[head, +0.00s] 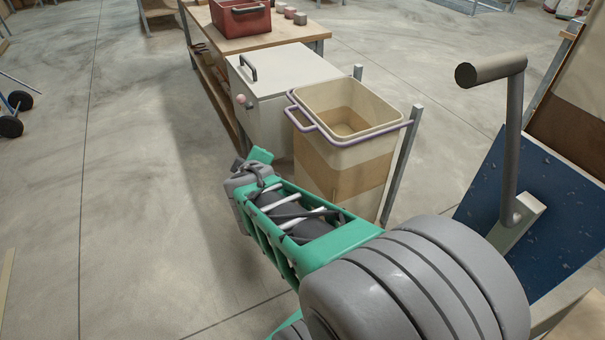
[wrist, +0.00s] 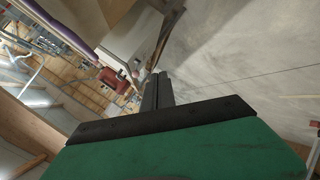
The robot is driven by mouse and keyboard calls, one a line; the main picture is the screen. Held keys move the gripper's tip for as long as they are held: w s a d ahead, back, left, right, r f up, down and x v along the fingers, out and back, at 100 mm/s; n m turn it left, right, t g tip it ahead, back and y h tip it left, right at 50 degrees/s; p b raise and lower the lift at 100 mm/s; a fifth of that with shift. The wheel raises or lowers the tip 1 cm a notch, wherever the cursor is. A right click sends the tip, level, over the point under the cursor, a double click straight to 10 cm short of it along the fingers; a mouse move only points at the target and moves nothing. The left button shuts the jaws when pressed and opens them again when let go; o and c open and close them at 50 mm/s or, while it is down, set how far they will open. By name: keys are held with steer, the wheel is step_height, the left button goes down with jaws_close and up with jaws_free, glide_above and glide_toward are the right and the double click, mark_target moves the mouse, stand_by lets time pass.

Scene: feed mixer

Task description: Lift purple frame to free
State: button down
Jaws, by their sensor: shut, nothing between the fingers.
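The purple frame (head: 372,135) is a thin loop around the top rim of a tall beige bin (head: 345,180). A loop handle sticks out on its left side. It rests at the rim, between two grey posts. In the wrist view, a purple bar of the frame (wrist: 62,27) runs across the upper left. My gripper (wrist: 158,88) shows in the wrist view with its dark fingers together and nothing between them. It is apart from the frame. In the head view my green and grey arm reaches to the left of the bin, and the fingertips cannot be made out.
A white lidded box (head: 285,75) with a dark handle stands behind the bin. Beyond it is a wooden table (head: 230,42) with a red crate (head: 240,17). A grey crank (head: 513,130) and a blue panel (head: 540,205) stand at right.

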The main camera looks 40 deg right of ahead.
steer(key=s+d+f+n+t+h+b, duration=0.1)
steer(key=d+f+n+t+h+b, duration=0.3)
steer(key=d+f+b, duration=0.6)
steer(key=s+f+n+t+h+b, duration=0.2)
steer(key=s+n+t+b, duration=0.5)
steer(key=n, duration=0.9)
steer(key=d+h+b, duration=0.1)
steer(key=b, duration=0.2)
steer(key=shift+s, duration=0.25)
steer(key=s+r+p+x, duration=0.1)
steer(key=p+x, duration=0.4)
steer(key=x, duration=0.7)
steer(key=shift+d+r, duration=0.2)
steer(key=shift+r, duration=0.65)
steer(key=shift+s, duration=0.1)
